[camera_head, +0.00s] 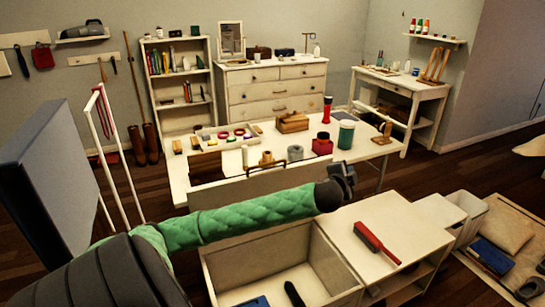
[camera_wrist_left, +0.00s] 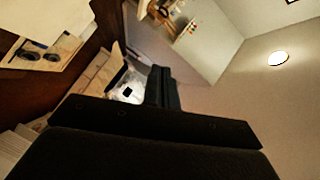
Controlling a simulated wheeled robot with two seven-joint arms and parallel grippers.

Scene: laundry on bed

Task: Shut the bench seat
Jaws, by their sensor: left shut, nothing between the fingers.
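The pale bench (camera_head: 352,287) is at the bottom middle of the head view. Its left compartment is open at the top, with a dark object and a blue item inside. A pale upright panel (camera_head: 255,184), seemingly the raised seat lid, stands behind the compartment; my green-sleeved left arm hides its lower part. My left gripper (camera_head: 345,177) is near the panel's right end, above the bench; contact cannot be told. In the left wrist view its dark fingers (camera_wrist_left: 162,87) are together and empty. My right gripper is not in view.
A red brush (camera_head: 377,243) lies on the bench's flat right top. Behind stands a white table (camera_head: 362,157) with a bottle, jars and a wooden box. A tray with a cushion (camera_head: 502,229) is at right. Wooden floor shows between the furniture.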

